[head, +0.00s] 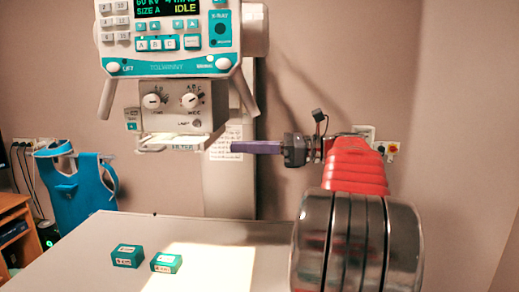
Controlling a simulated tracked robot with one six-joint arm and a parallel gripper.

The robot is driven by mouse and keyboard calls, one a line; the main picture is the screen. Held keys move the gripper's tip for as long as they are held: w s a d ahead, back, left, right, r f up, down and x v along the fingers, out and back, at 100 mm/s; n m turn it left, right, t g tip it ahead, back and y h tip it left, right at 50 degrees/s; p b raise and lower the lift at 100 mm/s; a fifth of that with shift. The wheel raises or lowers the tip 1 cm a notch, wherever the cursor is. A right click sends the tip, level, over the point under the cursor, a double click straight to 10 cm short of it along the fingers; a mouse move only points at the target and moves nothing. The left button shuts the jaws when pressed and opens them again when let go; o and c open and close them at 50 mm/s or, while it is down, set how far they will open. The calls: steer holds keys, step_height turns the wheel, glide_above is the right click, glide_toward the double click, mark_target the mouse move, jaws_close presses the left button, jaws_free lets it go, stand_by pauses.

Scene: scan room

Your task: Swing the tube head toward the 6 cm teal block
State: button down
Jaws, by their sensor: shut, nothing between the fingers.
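The tube head (168,70) hangs at the upper left of the head view, a white unit with a teal-trimmed panel, a display reading IDLE and grey handles at both sides. Below it is a grey collimator box (180,102) with two white knobs. Two teal blocks lie on the table: a left block (127,256) and a right block (166,263). Their labels are too small to read surely. My gripper (236,147) has purple fingers, shut and empty, pointing left. In the picture it is just right of the collimator's lower edge; I cannot tell whether they touch.
The pale table (90,250) spans the lower picture, with a bright light patch (215,262) beside the right block. A grey column (229,185) stands behind the tube head.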

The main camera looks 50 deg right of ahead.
mark_target(206, 146)
steer(key=shift+x, duration=2.9)
steer(key=shift+w, duration=0.1)
